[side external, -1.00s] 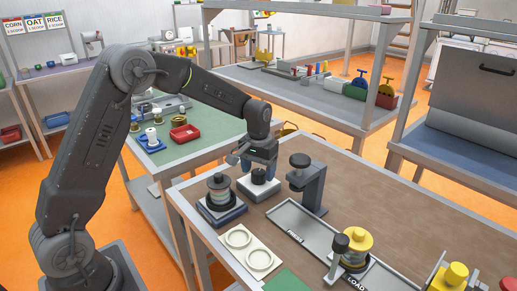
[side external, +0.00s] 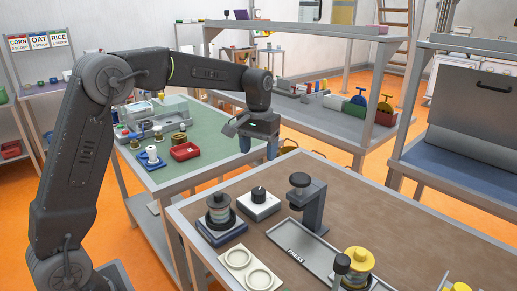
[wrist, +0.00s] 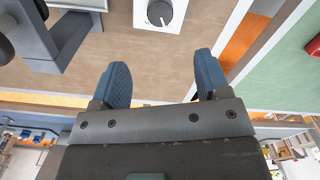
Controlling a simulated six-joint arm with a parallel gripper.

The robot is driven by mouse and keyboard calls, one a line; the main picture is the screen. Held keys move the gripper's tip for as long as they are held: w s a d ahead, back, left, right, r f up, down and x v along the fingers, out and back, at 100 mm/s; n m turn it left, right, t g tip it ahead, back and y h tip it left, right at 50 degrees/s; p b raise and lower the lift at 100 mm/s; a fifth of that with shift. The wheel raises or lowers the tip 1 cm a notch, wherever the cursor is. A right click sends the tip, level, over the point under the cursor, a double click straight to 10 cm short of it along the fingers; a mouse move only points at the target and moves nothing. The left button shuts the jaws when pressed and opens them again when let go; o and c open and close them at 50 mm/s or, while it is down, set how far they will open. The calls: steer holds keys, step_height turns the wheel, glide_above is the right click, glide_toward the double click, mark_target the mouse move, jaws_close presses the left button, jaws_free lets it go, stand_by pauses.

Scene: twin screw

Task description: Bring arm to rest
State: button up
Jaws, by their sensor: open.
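My gripper (side external: 259,146) is raised above the brown bench, clear of everything on it. Its two blue fingers are apart with nothing between them, as the wrist view (wrist: 162,76) also shows. Below it on the bench is a white box with a black dial (side external: 258,203). The dial (wrist: 160,13) shows beyond the fingertips at the top of the wrist view, apart from them.
A jar on a blue base (side external: 219,213) stands left of the dial box, and a grey post stand (side external: 309,205) right of it. A pale ring plate (side external: 249,269) and a yellow-topped jar (side external: 355,265) are nearer. A green table (side external: 210,170) stands behind.

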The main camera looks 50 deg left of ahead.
steer(key=s+d+r+m+t, duration=0.1)
steer(key=s+d+r, duration=0.15)
steer(key=s, duration=0.45)
steer(key=s+d+r+m+t, duration=0.1)
steer(key=s+d+r+t, duration=0.1)
steer(key=s+r, duration=0.35)
steer(key=s+d+f+m+t, duration=0.1)
steer(key=s+f, duration=0.1)
steer(key=s, duration=0.5)
steer(key=s+d+f+m+t, duration=0.1)
steer(key=s+d+f, duration=0.1)
steer(key=s, duration=0.5)
steer(key=shift+s+f+t, duration=0.3)
steer(key=shift+f, duration=0.5)
